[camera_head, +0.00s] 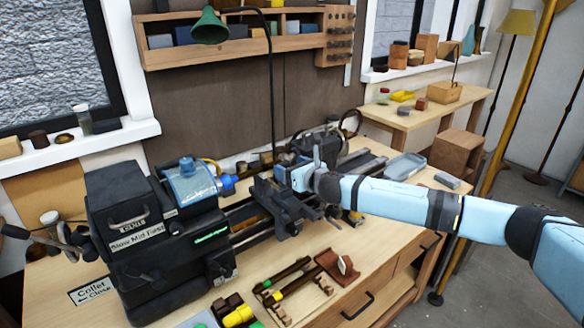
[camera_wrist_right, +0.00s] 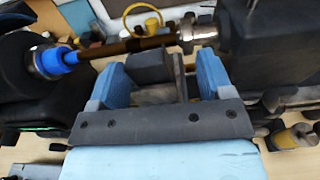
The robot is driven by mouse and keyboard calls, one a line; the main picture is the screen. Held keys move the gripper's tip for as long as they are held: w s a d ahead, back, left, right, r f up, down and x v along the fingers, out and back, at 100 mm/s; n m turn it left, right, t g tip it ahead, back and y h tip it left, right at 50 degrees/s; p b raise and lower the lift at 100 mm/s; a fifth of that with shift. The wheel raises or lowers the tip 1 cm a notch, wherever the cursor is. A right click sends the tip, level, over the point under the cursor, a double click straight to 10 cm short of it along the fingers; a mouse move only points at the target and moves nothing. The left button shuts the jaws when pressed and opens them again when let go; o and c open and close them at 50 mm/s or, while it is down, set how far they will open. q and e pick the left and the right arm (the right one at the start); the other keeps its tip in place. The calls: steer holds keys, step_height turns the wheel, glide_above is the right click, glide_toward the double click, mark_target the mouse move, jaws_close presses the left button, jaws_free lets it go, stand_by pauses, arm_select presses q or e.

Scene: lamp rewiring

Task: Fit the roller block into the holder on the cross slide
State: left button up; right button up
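The cross slide (camera_head: 284,208) is a dark carriage on the lathe bed, right of the headstock. My right gripper (camera_head: 302,176) is low over it, reaching in from the right. In the right wrist view its two blue fingers (camera_wrist_right: 160,78) stand wide apart. A dark grey block (camera_wrist_right: 150,67) shows between the fingers, with a gap at the right finger; I cannot tell whether it is the roller block or part of the holder. A brown rod (camera_wrist_right: 135,45) runs just beyond the fingertips, between a blue collet (camera_wrist_right: 60,59) and a metal chuck (camera_wrist_right: 197,32). My left gripper is out of view.
The black headstock (camera_head: 150,235) stands left on the wooden bench (camera_head: 365,235). A tool rack (camera_head: 300,290) with yellow and dark-handled tools lies at the front. A green lamp (camera_head: 209,27) hangs above. A blue-grey tray (camera_head: 405,166) lies at the bench's right end.

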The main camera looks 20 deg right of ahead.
steer(key=shift+s+a+f, duration=0.1)
steer(key=shift+s+f, duration=0.1)
steer(key=shift+f, duration=0.4)
steer(key=shift+s+f, duration=0.15)
steer(key=shift+f, duration=0.45)
steer(key=shift+s+d, duration=0.35)
steer(key=shift+s, duration=0.15)
steer(key=shift+r+b+v, duration=0.6)
steer(key=shift+r+v, duration=0.6)
steer(key=shift+v, duration=5.1)
steer(key=s+a+f+m+g+y+p, duration=0.1)
steer(key=s+a+f+m+g+y, duration=0.15)
steer(key=s+a+f+m, duration=1.15)
steer(key=s+d+f+m+g+h, duration=0.1)
steer(key=s+d+f+m+h, duration=0.1)
steer(key=s+f+m, duration=0.7)
steer(key=s+d+f+m+g+h+p, duration=0.1)
steer(key=s+d+f+m+h, duration=0.2)
steer(key=s+f+m, duration=0.6)
steer(key=s+m, duration=0.1)
steer(key=m, duration=0.4)
steer(key=shift+d, duration=0.35)
